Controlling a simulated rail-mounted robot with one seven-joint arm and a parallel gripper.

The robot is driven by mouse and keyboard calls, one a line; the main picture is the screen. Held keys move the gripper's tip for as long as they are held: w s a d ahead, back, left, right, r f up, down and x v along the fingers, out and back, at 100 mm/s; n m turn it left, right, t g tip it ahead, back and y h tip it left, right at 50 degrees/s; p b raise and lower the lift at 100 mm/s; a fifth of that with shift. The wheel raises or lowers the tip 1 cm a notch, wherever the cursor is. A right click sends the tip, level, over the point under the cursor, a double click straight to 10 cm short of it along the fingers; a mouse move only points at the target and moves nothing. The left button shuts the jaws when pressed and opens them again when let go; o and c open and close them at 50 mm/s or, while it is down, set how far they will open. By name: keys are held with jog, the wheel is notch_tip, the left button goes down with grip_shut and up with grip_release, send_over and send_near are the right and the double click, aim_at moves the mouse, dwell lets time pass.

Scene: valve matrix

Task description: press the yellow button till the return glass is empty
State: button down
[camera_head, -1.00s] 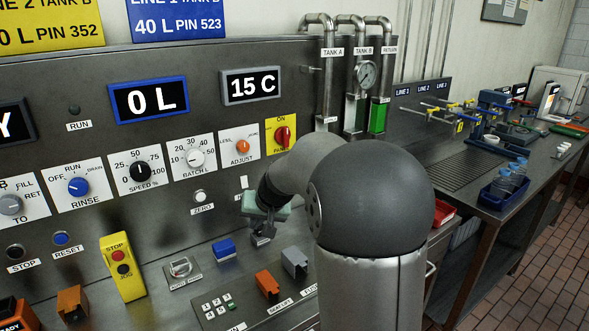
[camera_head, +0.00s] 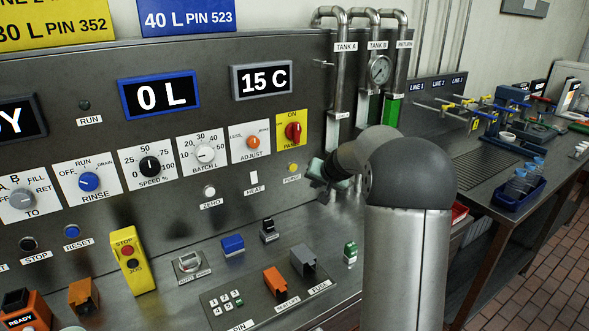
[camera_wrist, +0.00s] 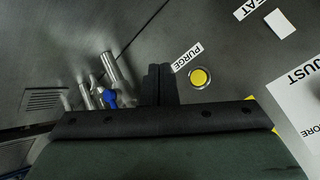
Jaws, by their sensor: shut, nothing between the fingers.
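The yellow button (camera_head: 292,168), labelled PURGE, is a small round button on the upright steel panel. It also shows in the wrist view (camera_wrist: 199,77), just right of my gripper's fingertips (camera_wrist: 158,70). My gripper (camera_head: 318,172) is shut and empty, just right of the button in the head view. I see no contact between them. The return glass (camera_head: 392,110) is the rightmost gauge tube, under the RETURN label. It shows bright green liquid; its lower end is partly hidden by my arm.
A red switch (camera_head: 293,131) on a yellow plate sits above the button. A HEAT switch (camera_head: 253,177) and a white ZERO button (camera_head: 209,191) lie to its left. Below, several covered switches and a keypad (camera_head: 225,303) stand on the sloped desk. Pipes rise at the upper right.

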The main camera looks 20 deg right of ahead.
aim_at(293, 168)
jog(key=w+a+p, duration=0.1)
jog(key=w+p, duration=0.7)
jog(key=shift+w+a, duration=0.25)
jog(key=shift+w, duration=0.05)
jog(key=shift+w, duration=0.1)
dwell(1.8)
jog(key=shift+w, duration=0.35)
